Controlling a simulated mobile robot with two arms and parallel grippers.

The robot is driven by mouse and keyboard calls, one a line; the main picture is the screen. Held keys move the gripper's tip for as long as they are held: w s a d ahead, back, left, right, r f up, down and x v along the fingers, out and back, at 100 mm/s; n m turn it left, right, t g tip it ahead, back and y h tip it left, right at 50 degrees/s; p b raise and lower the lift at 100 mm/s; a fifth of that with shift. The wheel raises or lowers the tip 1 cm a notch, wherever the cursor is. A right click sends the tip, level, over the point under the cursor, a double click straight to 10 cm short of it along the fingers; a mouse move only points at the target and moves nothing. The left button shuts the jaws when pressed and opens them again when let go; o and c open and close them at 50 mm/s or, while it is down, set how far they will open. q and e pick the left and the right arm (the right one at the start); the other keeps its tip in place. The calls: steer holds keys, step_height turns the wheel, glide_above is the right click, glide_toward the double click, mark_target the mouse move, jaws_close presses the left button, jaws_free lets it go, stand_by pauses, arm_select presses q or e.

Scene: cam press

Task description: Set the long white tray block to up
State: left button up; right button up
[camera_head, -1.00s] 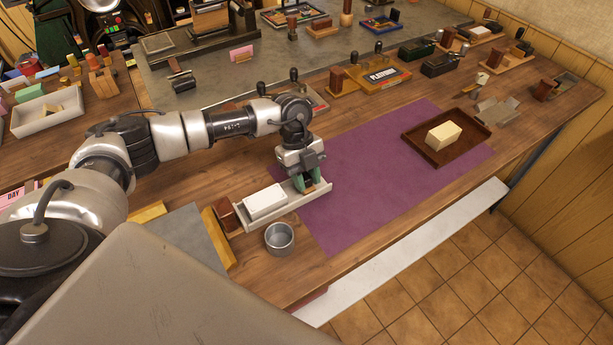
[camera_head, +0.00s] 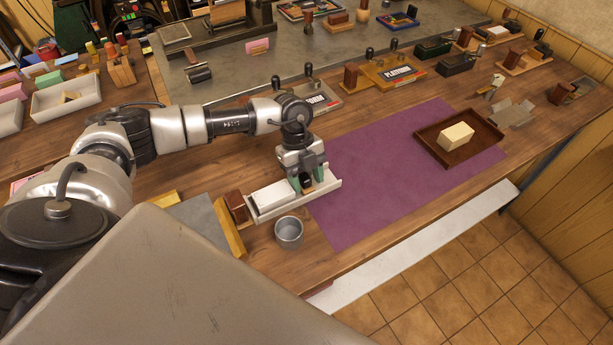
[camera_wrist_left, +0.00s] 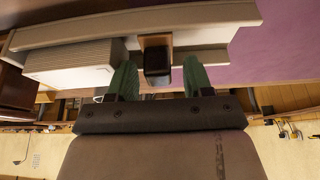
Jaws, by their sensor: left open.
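The long white tray (camera_head: 332,187) lies near the front edge of the table, and it spans the top of the left wrist view (camera_wrist_left: 190,16). A white block (camera_head: 272,197) sits in the tray's left part; it shows at left in the wrist view (camera_wrist_left: 75,62). My left gripper (camera_head: 307,184) is over the tray, just right of the block. Its green fingers (camera_wrist_left: 158,80) are apart, and a small brown piece with a black end (camera_wrist_left: 157,62) shows between them. I cannot tell whether they touch it. My right gripper is not in view.
A metal cup (camera_head: 289,232) stands close in front of the tray. A dark brown block (camera_head: 236,206) is at the tray's left end. The purple mat (camera_head: 375,170) is mostly clear, with a brown tray (camera_head: 485,147) holding a cream block (camera_head: 456,136) at right.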

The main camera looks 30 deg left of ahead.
arm_select(q)
steer(key=b+v, duration=0.2)
steer(key=v, duration=0.8)
steer(key=shift+r, duration=0.4)
steer(key=shift+a, duration=0.1)
